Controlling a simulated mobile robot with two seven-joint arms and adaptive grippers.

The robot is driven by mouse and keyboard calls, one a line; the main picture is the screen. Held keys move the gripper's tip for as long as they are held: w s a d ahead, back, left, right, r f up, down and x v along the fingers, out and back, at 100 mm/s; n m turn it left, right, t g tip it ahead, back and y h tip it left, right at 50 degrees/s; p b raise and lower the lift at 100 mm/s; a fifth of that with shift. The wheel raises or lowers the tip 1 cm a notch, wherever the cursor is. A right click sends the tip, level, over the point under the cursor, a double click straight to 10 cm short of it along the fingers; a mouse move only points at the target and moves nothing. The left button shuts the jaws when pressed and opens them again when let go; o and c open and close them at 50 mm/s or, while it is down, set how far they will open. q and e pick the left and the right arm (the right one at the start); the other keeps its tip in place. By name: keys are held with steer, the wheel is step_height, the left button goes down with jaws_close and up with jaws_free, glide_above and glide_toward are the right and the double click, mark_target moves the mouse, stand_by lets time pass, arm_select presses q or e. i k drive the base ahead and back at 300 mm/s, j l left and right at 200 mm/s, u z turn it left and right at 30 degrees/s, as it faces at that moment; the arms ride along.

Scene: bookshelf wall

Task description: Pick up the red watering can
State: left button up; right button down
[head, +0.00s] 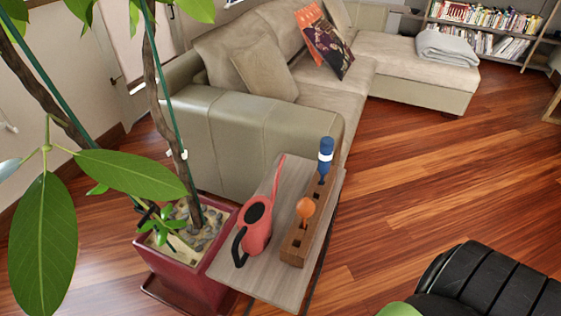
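A red watering can (258,226) stands on a small grey wooden side table (262,277). It has a dark opening on top, a black handle toward the front left, and a long thin red spout pointing up and away. No gripper shows in the head view, and nothing is touching the can.
A wooden block (294,245) holding an orange ball-topped piece (306,208) and a blue piece (325,155) stands right of the can. A potted plant (182,277) with stems and large leaves is at left. A sofa (255,128) stands behind; a black ribbed seat (490,284) is front right. Wood floor is clear at right.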

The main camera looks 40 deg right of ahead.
mark_target(255, 219)
steer(key=z, duration=0.9)
